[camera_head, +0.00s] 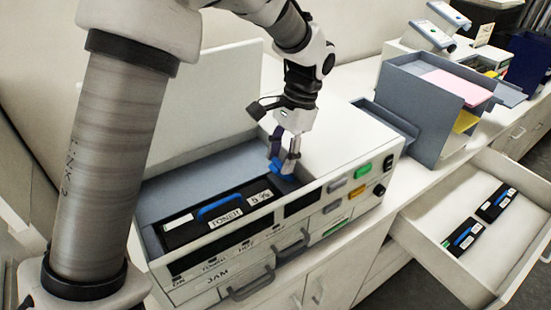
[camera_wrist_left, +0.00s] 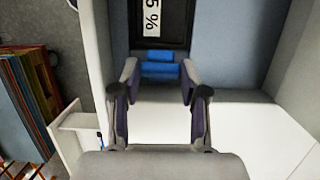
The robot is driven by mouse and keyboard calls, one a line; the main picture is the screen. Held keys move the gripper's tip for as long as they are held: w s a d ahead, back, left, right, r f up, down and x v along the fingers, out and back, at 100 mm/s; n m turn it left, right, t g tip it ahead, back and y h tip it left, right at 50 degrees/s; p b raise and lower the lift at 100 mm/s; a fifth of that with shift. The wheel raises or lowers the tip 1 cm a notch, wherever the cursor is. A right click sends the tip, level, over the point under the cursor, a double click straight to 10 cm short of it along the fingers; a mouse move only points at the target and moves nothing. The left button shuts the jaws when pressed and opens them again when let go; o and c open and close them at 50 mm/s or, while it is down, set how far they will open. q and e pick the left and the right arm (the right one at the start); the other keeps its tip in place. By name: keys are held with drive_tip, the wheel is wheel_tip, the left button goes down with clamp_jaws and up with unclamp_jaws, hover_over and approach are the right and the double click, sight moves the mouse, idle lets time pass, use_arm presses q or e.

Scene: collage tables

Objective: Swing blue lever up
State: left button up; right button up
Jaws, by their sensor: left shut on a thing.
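The blue lever (camera_head: 283,166) sits at the right end of the open bay of the white printer (camera_head: 345,143). My left gripper (camera_head: 284,160) reaches down into the bay and is shut on the lever. In the left wrist view the lever (camera_wrist_left: 160,70) shows as a blue bar between the two fingertips of my left gripper (camera_wrist_left: 160,82). A black toner cartridge (camera_head: 220,216) with a blue handle and a "5%" label lies in the bay to the left of the lever. My right gripper is not in view.
An open drawer (camera_head: 470,215) at the right holds two black cartridges with blue handles. A grey paper sorter (camera_head: 410,105) with pink and yellow sheets stands behind the printer's right side. The printer's raised lid (camera_head: 205,110) stands behind the bay. Buttons line the printer's front.

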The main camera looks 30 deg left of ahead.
sight(299, 159)
use_arm(q)
drive_tip(key=w+g, duration=0.1)
drive_tip(key=w+d+g+y, duration=0.1)
drive_tip(key=g, duration=0.1)
drive_tip(key=shift+w, duration=0.15)
drive_tip(key=shift+w+d+f+g+y, duration=0.2)
drive_tip(key=shift+w+g+y, duration=0.25)
drive_tip(key=shift+g, duration=0.35)
drive_tip(key=shift+w+d+f+g+y, duration=0.15)
drive_tip(key=shift+w+g+y, duration=0.25)
drive_tip(key=shift+g, duration=0.4)
drive_tip(key=o, duration=1)
drive_tip(key=shift+o, duration=0.7)
drive_tip(key=shift+w, duration=0.15)
drive_tip(key=shift+r, duration=0.15)
